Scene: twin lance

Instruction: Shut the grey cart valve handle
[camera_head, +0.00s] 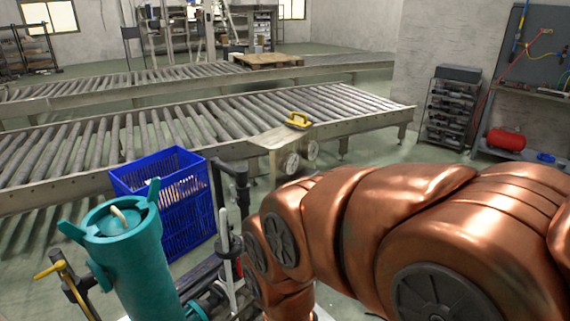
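I cannot pick out a grey valve handle with certainty. At the lower left stands a teal cylinder (132,262) with ears at its rim and a pale piece in its open top. Left of it, a yellow lever (50,269) sits on a dark fitting. Right of it, a thin light-grey upright piece (224,240) stands beside a dark post (241,195); whether either belongs to the valve is unclear. My copper arm covers the lower right and bends down near the bottom middle. My gripper is out of view.
A blue crate (187,222) stands behind the teal cylinder. Roller conveyors (180,134) cross the room, with a yellow-handled tool (298,120) on the nearer one. A rack (455,110) and a red tank (505,140) stand at the right. Green floor (375,165) is open before the rack.

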